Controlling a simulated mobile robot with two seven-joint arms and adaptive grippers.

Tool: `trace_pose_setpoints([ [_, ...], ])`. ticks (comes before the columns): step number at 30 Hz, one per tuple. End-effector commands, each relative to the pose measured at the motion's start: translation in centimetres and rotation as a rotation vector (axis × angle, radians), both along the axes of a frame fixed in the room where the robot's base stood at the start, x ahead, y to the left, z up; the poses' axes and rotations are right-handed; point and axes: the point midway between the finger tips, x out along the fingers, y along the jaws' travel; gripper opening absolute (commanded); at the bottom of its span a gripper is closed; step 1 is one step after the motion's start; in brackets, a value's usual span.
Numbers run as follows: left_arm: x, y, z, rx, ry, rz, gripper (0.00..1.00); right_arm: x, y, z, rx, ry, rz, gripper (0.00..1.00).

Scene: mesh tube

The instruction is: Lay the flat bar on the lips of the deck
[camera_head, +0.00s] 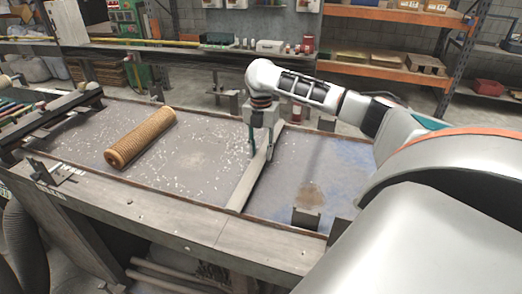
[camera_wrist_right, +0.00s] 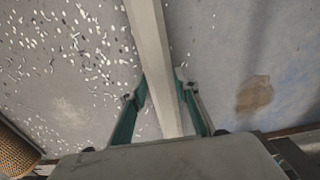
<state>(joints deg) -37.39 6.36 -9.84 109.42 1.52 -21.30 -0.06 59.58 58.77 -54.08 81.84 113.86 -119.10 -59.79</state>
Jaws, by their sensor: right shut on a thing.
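The flat bar (camera_head: 250,179) is a long pale grey strip that crosses the deck (camera_head: 205,150) from the far side to the near edge in the head view. Its near end is at the near lip; I cannot tell whether it touches the lips or hangs just above them. My right gripper (camera_head: 259,146) is shut on the bar toward its far part. In the right wrist view the bar (camera_wrist_right: 152,45) runs between the two green-sided fingers (camera_wrist_right: 162,80). My left gripper is not in view.
A tan mesh tube (camera_head: 141,138) lies on the deck left of the bar. Pale chips are scattered on the deck. A small dark bracket (camera_head: 306,217) stands at the near edge right of the bar. Dark clamp-like fixtures (camera_head: 50,120) are at the left end.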

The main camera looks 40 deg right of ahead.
Motion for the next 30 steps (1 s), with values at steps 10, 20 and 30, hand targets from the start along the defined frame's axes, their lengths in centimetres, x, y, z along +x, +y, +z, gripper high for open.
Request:
trace_pose_setpoints([
  [10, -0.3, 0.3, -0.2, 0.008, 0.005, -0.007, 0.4, 0.1, 0.0, -0.1, 0.001, -0.005, -0.001, 0.0],
  [20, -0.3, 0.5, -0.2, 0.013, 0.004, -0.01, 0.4, 0.0, 0.0, -0.3, 0.0, -0.001, -0.001, 0.47],
  [30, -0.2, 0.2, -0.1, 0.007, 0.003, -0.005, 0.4, 0.1, -0.1, 2.2, 0.0, -0.006, 0.0, 0.47],
])
